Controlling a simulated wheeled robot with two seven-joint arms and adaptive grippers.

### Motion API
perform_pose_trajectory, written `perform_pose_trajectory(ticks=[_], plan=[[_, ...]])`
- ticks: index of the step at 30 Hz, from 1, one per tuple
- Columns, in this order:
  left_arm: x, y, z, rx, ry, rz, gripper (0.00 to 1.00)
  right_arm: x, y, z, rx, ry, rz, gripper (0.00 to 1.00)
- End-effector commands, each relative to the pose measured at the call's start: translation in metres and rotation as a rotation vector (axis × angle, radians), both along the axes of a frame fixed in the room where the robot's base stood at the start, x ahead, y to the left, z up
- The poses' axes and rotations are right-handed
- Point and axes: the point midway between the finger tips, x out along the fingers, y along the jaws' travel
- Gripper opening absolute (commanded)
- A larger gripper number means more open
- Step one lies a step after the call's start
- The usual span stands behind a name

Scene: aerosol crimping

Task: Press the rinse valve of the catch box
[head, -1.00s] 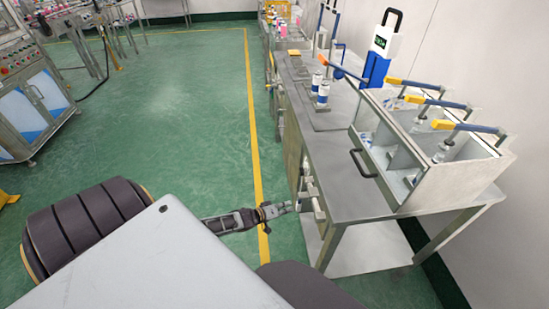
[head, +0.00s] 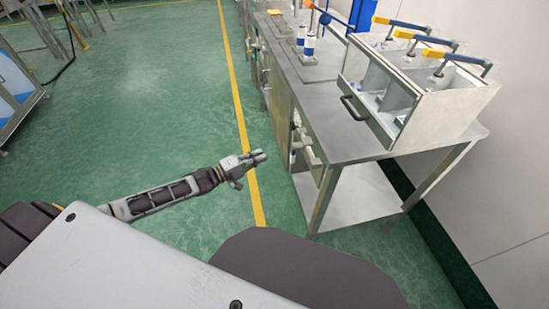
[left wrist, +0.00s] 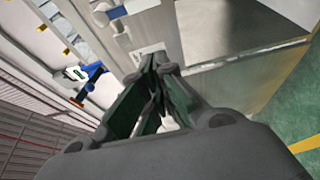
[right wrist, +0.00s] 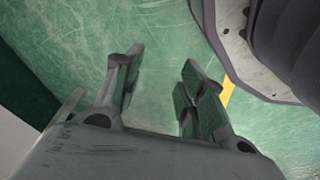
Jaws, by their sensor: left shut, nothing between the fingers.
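The catch box (head: 405,152) is a pale, open-topped box with a dark front handle. It stands on the near end of the steel bench, with several yellow-tipped levers along its top. Small pale fittings (head: 304,146) stick out from the bench's side below the box; I cannot tell which part is the rinse valve. My left gripper (head: 262,156) is shut and empty, left of these fittings and apart from them. Its closed fingers also show in the left wrist view (left wrist: 157,92), pointing toward the bench side. My right gripper (right wrist: 160,78) is open and empty above green floor.
The steel bench (head: 345,147) has an open lower shelf (head: 345,200) and legs at its near end. A wall runs along the right. The green floor left of the bench is clear, with a yellow line (head: 235,95).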

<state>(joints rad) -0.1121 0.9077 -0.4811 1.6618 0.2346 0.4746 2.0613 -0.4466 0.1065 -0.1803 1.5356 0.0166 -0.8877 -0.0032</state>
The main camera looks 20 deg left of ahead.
Motion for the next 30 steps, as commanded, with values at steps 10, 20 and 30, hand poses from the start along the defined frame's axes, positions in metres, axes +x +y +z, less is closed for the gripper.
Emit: perform_pose_trajectory(ticks=[10,20,30], plan=[[0.0,-0.001,0.001,-0.004,0.001,-0.003,0.0,0.0,0.0,0.001,0.0,0.0,0.0,0.4],[0.006,-0.005,0.001,-0.004,-0.001,-0.003,0.0,0.002,0.002,0.004,0.002,0.0,0.0,0.4],[0.027,-0.021,0.001,-0.005,-0.001,-0.002,0.0,0.004,0.006,0.014,0.005,0.013,0.003,0.4]])
